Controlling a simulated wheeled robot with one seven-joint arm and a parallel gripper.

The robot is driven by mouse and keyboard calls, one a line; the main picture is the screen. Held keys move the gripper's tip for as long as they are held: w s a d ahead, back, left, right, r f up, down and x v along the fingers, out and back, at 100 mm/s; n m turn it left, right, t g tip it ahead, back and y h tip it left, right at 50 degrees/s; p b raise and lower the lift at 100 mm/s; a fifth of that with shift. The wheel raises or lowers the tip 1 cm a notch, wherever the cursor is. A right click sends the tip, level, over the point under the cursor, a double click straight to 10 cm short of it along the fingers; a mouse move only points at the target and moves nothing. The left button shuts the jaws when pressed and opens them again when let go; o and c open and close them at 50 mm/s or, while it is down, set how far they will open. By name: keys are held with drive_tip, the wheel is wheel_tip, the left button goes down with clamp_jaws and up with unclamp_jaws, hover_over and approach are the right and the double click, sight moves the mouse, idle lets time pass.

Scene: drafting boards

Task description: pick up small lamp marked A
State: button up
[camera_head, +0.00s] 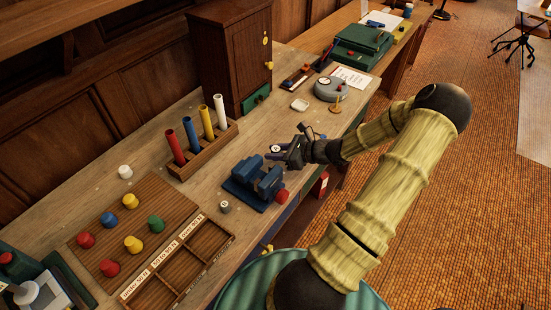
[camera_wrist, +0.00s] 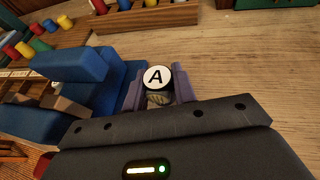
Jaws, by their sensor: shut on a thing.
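The small lamp marked A (camera_wrist: 157,77) shows a round white face with a black letter A in the wrist view. My gripper (camera_wrist: 157,90) is shut on it, with one purple finger on each side. The lower part of the lamp is partly hidden by the gripper body. In the head view my gripper (camera_head: 277,152) is just behind and right of the blue vise, and the lamp's pale top (camera_head: 275,148) shows small at its fingers. I cannot tell whether the lamp touches the bench.
The blue vise (camera_head: 256,183) is close beside my gripper; it also shows in the wrist view (camera_wrist: 72,67). A rack (camera_head: 205,152) of coloured tubes, a peg board (camera_head: 133,222) and a divided tray (camera_head: 190,255) lie to the left. A grey round device (camera_head: 330,89) stands behind. Bare bench lies between.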

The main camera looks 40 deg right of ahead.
sight(276, 149)
wheel_tip(276, 149, up, 6)
drive_tip(key=shift+r, duration=0.1)
drive_tip(key=shift+s, duration=0.15)
idle(0.5)
drive_tip(key=shift+r, duration=0.1)
